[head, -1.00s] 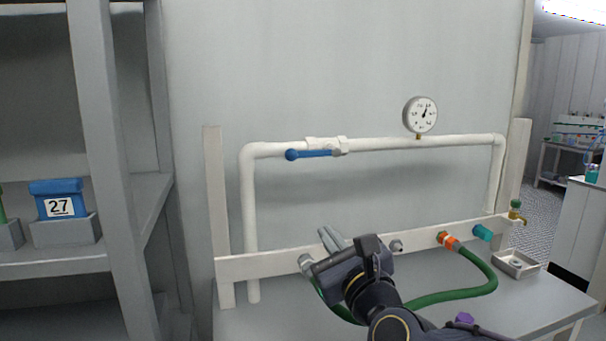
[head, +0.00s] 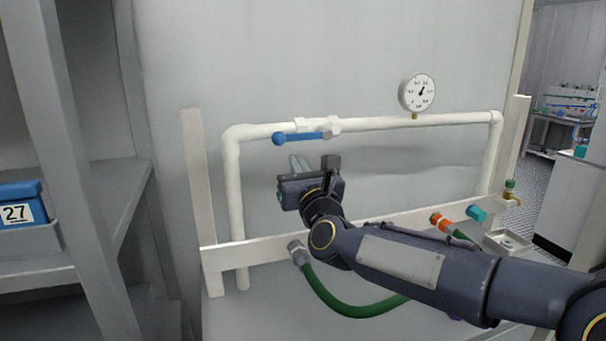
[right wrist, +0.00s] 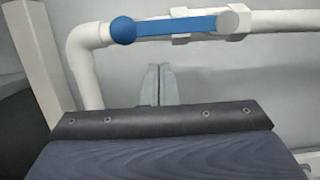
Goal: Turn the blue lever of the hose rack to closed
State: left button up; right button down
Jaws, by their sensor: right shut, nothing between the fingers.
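The blue lever (head: 300,137) sits on the white pipe (head: 380,124) of the hose rack, at its upper left. It lies along the pipe, with its round knob at the left end and its pivot at the right. It also shows in the right wrist view (right wrist: 170,26), across the top. My right gripper (head: 298,163) is shut and empty just below the lever, with its fingertips pointing up toward it. In the right wrist view its fingers (right wrist: 158,72) are together, below the lever and apart from it. My left gripper is not in view.
A pressure gauge (head: 417,93) stands on the pipe at the right. A green hose (head: 345,306) hangs from the lower rail (head: 222,259), partly behind my right arm. A grey shelf with a blue box (head: 20,205) stands at the left. The wall behind the pipe is bare.

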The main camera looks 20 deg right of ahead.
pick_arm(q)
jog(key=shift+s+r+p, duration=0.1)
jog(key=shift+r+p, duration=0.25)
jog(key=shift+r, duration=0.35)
pick_arm(e)
notch_tip(320, 180, up, 2)
jog(key=shift+s+r, duration=0.1)
jog(key=shift+r, duration=0.05)
pick_arm(q)
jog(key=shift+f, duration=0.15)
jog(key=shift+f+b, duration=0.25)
jog(key=shift+b, duration=0.15)
pick_arm(e)
jog(key=shift+a+r+m, duration=0.1)
jog(key=shift+r+m, duration=0.05)
jog(key=shift+m, duration=0.35)
